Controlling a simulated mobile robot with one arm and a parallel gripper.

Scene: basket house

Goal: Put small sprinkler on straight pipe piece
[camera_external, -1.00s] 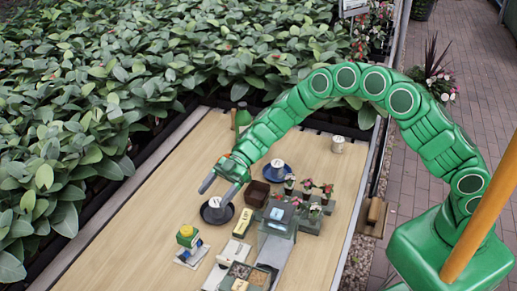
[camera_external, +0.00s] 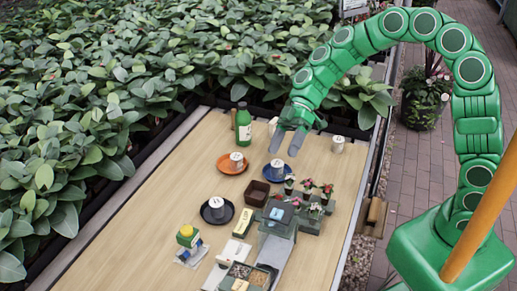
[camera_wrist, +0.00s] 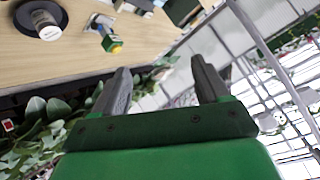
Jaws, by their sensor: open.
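My gripper (camera_external: 283,148) is open and empty, raised near the far end of the wooden table, by the blue plate. Its two apart fingers also show in the wrist view (camera_wrist: 161,70), with nothing between them. I cannot make out a small sprinkler or a straight pipe piece with certainty in either view. Small labelled grey-white cylinders stand on the orange plate (camera_external: 223,167), the blue plate (camera_external: 288,182) and the black plate (camera_external: 205,218). A pale cylinder (camera_external: 337,144) stands alone at the far right. A pale object (camera_external: 272,126) is partly hidden behind my gripper.
A green bottle (camera_external: 243,124) stands at the far left. The table's left side is clear.

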